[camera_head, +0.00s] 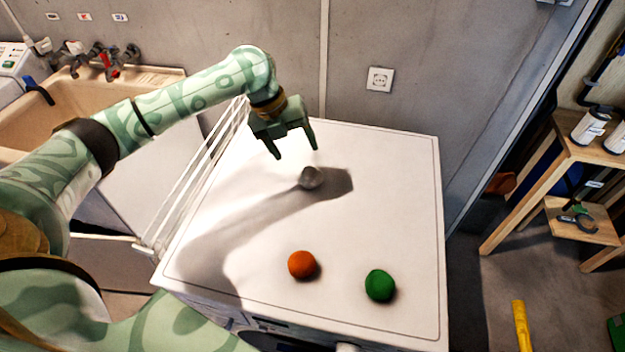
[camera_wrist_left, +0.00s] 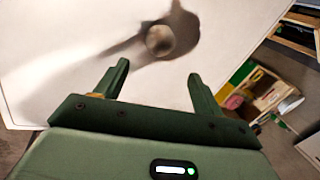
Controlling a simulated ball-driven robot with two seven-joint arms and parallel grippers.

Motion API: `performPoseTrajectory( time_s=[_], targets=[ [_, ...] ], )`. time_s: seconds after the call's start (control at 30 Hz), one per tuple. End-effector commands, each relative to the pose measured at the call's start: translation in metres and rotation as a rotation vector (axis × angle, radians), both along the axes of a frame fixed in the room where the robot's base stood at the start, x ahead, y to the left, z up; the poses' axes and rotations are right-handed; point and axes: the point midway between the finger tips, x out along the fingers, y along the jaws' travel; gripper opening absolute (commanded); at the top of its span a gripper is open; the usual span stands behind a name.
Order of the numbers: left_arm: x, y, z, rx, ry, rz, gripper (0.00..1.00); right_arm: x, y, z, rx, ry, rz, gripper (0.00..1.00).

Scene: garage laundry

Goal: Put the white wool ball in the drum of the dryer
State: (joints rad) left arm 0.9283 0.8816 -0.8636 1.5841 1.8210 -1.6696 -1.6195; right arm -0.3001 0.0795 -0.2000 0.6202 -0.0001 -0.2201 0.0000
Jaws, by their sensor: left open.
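The white wool ball (camera_head: 311,178) looks grey in my arm's shadow on the white top of the dryer (camera_head: 400,200). It also shows in the left wrist view (camera_wrist_left: 160,40), beyond the fingertips and roughly between them. My left gripper (camera_head: 297,153) is open and empty, above the dryer top and a little above and behind the ball, apart from it. Its fingers also show in the left wrist view (camera_wrist_left: 157,72). The drum is hidden; only a dark part of the front shows at the bottom edge. My right gripper is not in view.
An orange ball (camera_head: 302,265) and a green ball (camera_head: 380,286) lie nearer the front of the dryer top. A white drying rack (camera_head: 200,170) and a sink (camera_head: 120,90) are on the left. A wooden shelf (camera_head: 560,160) stands on the right. The top's right side is clear.

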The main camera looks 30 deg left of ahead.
Motion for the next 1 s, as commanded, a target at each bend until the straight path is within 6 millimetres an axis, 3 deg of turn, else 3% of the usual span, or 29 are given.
performPoseTrajectory(
  time_s=[0.03,0.13,0.47,0.7,0.93,0.97,1.0],
  targets=[
    [0.002,-0.004,-0.017,-0.003,0.005,0.000,0.69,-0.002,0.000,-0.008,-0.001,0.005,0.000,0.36],
    [0.006,-0.010,-0.036,-0.002,0.003,0.000,0.69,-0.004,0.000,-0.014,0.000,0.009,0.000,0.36],
    [0.013,-0.016,-0.061,-0.001,0.000,0.002,0.69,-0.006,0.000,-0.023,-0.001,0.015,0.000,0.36],
    [0.023,-0.023,-0.098,0.000,0.000,0.001,0.69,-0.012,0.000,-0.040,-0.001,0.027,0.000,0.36],
    [0.024,-0.025,-0.099,0.000,-0.004,0.001,0.69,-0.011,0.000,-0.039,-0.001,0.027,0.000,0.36],
    [0.024,-0.025,-0.099,0.000,-0.004,0.001,0.66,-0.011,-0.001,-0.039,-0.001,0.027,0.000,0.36],
    [0.024,-0.025,-0.099,0.000,-0.004,0.001,0.55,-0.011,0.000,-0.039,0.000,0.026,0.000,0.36]
  ],
)
